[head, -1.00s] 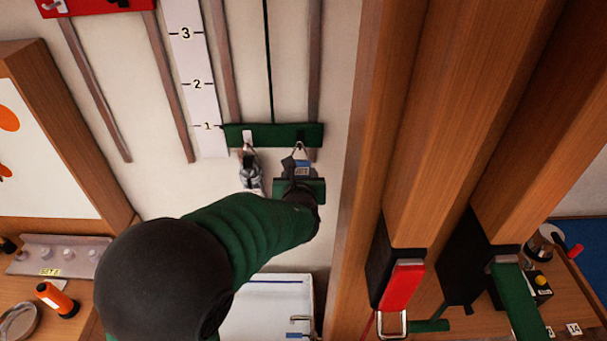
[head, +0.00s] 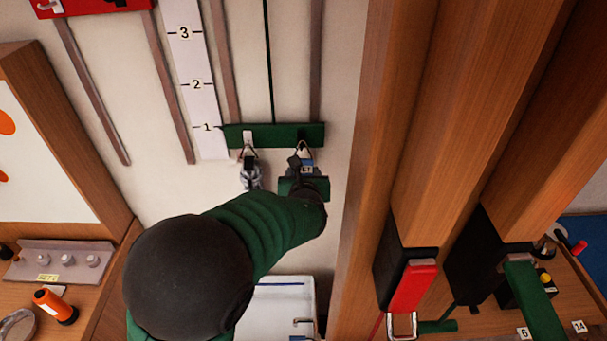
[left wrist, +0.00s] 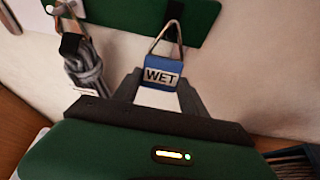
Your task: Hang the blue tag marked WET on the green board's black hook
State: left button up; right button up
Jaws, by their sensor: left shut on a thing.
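The green board (head: 274,135) is on the wall, with a white hook (head: 248,138) on its left and a black hook (head: 303,137) on its right. My left gripper (head: 304,168) is just below the black hook, shut on the blue tag (left wrist: 163,69), whose WET mark faces the left wrist camera. The tag is upright between the fingertips. Its thin loop rises to the black hook (left wrist: 171,33) and overlaps it in view. I cannot tell whether the loop is around the hook or only in front. My right gripper is not in view.
A grey coiled line (head: 251,174) hangs from the white hook, close left of my left gripper. Wooden posts (head: 395,130) stand on the right, with a red strap piece (head: 412,288) by them. A white numbered strip (head: 196,85) is left of the board.

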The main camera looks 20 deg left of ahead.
pick_arm(q)
jog(key=o, duration=0.9)
jog(key=shift+s+a, duration=0.1)
jog(key=o, duration=0.5)
jog(key=shift+a+f, duration=0.1)
jog(key=shift+a, duration=0.1)
jog(key=shift+d, duration=0.15)
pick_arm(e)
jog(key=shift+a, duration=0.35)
pick_arm(q)
jog(key=shift+d, duration=0.1)
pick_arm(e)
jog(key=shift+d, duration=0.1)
pick_arm(q)
jog(key=shift+d, duration=0.15)
jog(key=p+v, duration=0.2)
jog(key=v, duration=1.4)
jog(key=shift+s, duration=0.3)
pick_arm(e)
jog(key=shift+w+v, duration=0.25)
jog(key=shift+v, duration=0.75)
